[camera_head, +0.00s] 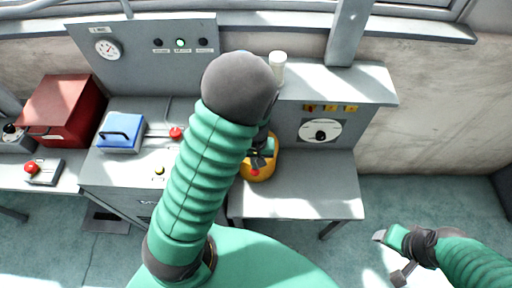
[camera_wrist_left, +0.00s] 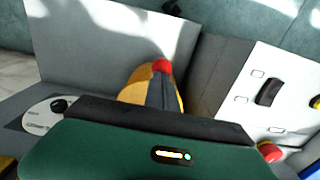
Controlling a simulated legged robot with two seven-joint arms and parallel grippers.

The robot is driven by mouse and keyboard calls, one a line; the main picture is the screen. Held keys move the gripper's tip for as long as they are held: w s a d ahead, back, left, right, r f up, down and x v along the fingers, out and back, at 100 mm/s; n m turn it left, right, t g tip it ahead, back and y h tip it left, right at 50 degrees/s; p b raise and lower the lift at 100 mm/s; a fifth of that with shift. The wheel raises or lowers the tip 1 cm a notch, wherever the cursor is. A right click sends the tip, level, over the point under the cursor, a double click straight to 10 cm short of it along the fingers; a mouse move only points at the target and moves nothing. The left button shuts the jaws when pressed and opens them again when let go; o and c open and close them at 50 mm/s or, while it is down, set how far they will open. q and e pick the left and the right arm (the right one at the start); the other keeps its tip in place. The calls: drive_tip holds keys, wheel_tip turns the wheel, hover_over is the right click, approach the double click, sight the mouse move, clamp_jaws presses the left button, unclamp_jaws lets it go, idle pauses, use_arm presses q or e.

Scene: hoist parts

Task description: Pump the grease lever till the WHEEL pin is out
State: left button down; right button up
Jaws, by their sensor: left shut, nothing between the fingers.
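A yellow grease unit (camera_head: 262,170) stands on the grey bench, with a red-tipped part at its front. The left wrist view shows its yellow body (camera_wrist_left: 133,90) and red tip (camera_wrist_left: 162,66). My left gripper (camera_head: 259,160) is over the yellow unit, shut and empty; its dark fingers (camera_wrist_left: 162,92) point at the red tip. I cannot tell whether they touch it. My left arm hides part of the unit in the head view. No pin can be made out. My right gripper (camera_head: 388,257) is at lower right, away from the bench; its jaw state is unclear.
A white dial with a black knob (camera_head: 320,132) is on the panel behind the bench. A white cup (camera_head: 278,66) stands above it. A blue box (camera_head: 121,133), a red box (camera_head: 62,108) and red buttons lie left. The bench's right part (camera_head: 320,185) is clear.

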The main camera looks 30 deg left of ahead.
use_arm(q)
wheel_tip(320, 180, up, 7)
drive_tip(key=p, duration=0.6)
drive_tip(key=shift+s+d+r, duration=0.15)
drive_tip(key=shift+s+d, duration=0.05)
drive_tip(key=shift+s, duration=0.15)
use_arm(e)
drive_tip(key=w+v, duration=0.1)
drive_tip(key=v, duration=0.6)
drive_tip(key=shift+w, duration=0.3)
